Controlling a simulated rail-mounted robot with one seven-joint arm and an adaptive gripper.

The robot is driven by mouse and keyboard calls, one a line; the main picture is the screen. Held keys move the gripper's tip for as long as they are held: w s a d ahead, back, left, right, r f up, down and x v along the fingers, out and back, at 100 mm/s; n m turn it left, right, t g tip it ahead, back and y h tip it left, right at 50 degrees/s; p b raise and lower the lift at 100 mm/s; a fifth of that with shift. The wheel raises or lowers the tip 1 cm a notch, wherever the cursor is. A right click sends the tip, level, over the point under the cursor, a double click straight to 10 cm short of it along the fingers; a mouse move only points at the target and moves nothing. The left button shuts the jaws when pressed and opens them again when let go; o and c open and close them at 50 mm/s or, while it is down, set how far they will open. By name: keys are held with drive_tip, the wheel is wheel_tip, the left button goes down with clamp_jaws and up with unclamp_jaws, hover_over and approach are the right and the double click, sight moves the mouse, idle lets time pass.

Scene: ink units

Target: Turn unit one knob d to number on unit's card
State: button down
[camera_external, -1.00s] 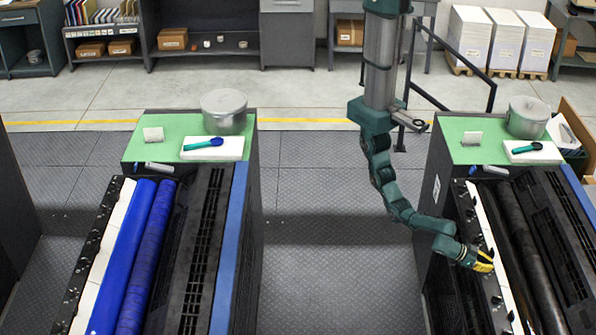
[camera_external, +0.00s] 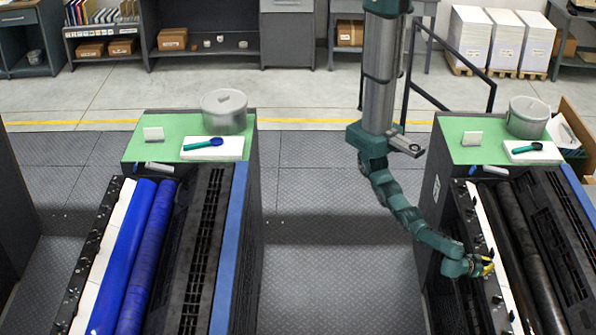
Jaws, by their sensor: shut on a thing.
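My gripper (camera_external: 487,266) is at the row of small black knobs along the left side of the right ink unit (camera_external: 436,200). Its yellow fingers are shut on one knob, mostly hidden by the fingers and wrist. I cannot tell the knob's letter or its setting. Several other black knobs (camera_external: 494,300) show beside the pale strip. A small white card (camera_external: 473,138) stands on that unit's green top; its number is too small to read. The left ink unit (camera_external: 246,150), with blue rollers, has its own card (camera_external: 153,134). I see no label telling which unit is one.
On the right green top are a pot (camera_external: 528,117) and a teal scoop on a white pad (camera_external: 534,158). A similar pot (camera_external: 224,111) and pad (camera_external: 197,155) are on the left unit. The floor (camera_external: 325,250) between the units is clear.

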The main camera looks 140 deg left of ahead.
drive_tip(key=shift+f, duration=0.2)
idle(0.5)
drive_tip(key=c, duration=1.1)
unclamp_jaws()
drive_tip(key=shift+a, duration=0.1)
drive_tip(key=shift+c, duration=0.2)
drive_tip(key=shift+r, duration=0.1)
drive_tip(key=v, duration=0.7)
drive_tip(key=shift+d, duration=0.3)
